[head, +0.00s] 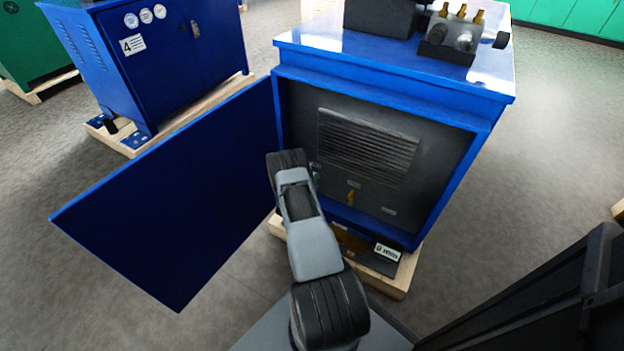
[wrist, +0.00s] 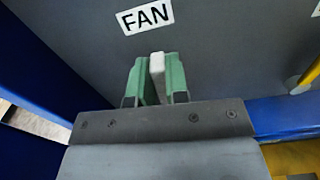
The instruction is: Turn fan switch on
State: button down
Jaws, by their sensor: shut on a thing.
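In the wrist view, my gripper (wrist: 157,82) has its two green fingers on either side of a white switch lever (wrist: 157,66), shut on it. The lever sticks out from the grey panel just below a white label reading FAN (wrist: 145,16). The switch's base is hidden by the fingers, so I cannot tell its on or off position. In the head view, my arm reaches into the open blue cabinet (head: 400,75) at the panel's lower left, and the arm mostly hides the gripper and switch.
The cabinet door (head: 180,200) stands wide open at the left. A yellow handle (head: 352,195) is on the panel right of my gripper, below a louvred vent (head: 365,145). Another blue cabinet (head: 165,60) stands at the back left. Open floor lies to the right.

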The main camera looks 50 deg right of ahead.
jog(key=m, duration=0.1)
jog(key=m+b, duration=0.2)
jog(key=m, duration=0.1)
jog(key=shift+s+f, duration=0.2)
jog(key=shift+s, duration=0.05)
jog(key=shift+s+d+f+m+b, duration=0.1)
jog(key=shift+f+m+b, duration=0.1)
jog(key=shift+m+b, duration=1.5)
jog(key=shift+s+f+m+b, duration=0.15)
jog(key=shift+m+b, duration=0.55)
jog(key=shift+m, duration=1.85)
jog(key=shift+s+d+f+m+b, duration=0.1)
jog(key=shift+f+m+b, duration=0.1)
jog(key=shift+m+b, duration=1.5)
jog(key=shift+m+p, duration=0.45)
jog(key=shift+m, duration=0.2)
jog(key=c, duration=1.1)
grip_release()
jog(key=shift+a, duration=0.15)
jog(key=p+v, duration=0.4)
jog(key=v, duration=0.9)
jog(key=shift+s+a, duration=0.1)
jog(key=shift+a, duration=0.2)
